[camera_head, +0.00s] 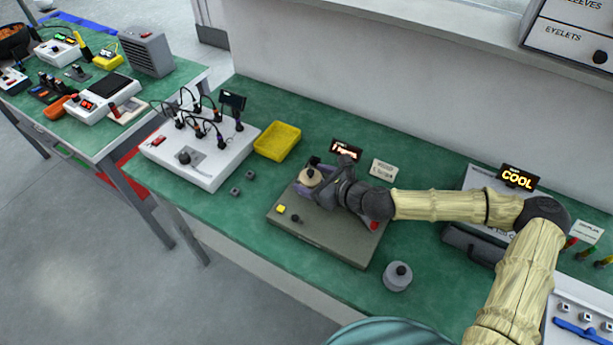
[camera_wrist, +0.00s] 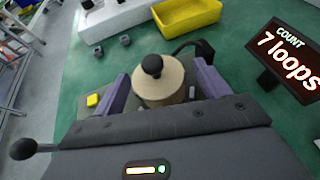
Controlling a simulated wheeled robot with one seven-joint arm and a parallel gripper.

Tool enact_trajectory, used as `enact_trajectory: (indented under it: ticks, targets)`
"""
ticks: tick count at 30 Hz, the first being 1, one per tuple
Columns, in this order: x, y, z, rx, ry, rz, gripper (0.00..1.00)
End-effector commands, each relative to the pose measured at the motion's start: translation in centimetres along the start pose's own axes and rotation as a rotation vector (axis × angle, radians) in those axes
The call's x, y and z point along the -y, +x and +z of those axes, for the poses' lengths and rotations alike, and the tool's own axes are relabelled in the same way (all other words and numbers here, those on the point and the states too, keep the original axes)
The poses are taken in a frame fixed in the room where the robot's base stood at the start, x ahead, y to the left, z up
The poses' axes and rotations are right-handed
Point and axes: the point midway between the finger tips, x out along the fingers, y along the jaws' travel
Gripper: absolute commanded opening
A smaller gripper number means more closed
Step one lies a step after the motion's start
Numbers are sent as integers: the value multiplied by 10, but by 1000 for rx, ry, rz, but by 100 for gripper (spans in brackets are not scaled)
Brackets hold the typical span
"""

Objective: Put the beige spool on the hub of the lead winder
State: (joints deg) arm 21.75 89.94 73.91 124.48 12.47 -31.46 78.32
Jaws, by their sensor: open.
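The beige spool (camera_head: 308,178), a short disc with a black knob on top, is at the back left of the lead winder (camera_head: 325,245), a grey-olive box with a yellow button. In the wrist view the spool (camera_wrist: 160,88) lies between the two purple fingers of my gripper (camera_wrist: 160,92). The fingers are open, with a finger on each side of it. My gripper also shows in the head view (camera_head: 309,184). The hub is hidden, so I cannot tell whether the spool sits fully on it. The winder's display (camera_wrist: 287,55) reads "COUNT 7 loops".
A yellow tray (camera_head: 278,142) and a white panel with cables (camera_head: 195,155) are to the left. Two small grey blocks lie between. A "COOL" display (camera_head: 517,178) stands at right.

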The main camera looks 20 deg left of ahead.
Motion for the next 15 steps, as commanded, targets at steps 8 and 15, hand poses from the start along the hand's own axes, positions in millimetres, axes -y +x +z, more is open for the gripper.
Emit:
enact_trajectory:
  ticks: [8, 15]
  targets:
    - [-1, -55, 1, 0, -3, 2, 74]
    - [-3, -88, 1, 0, -2, 5, 74]
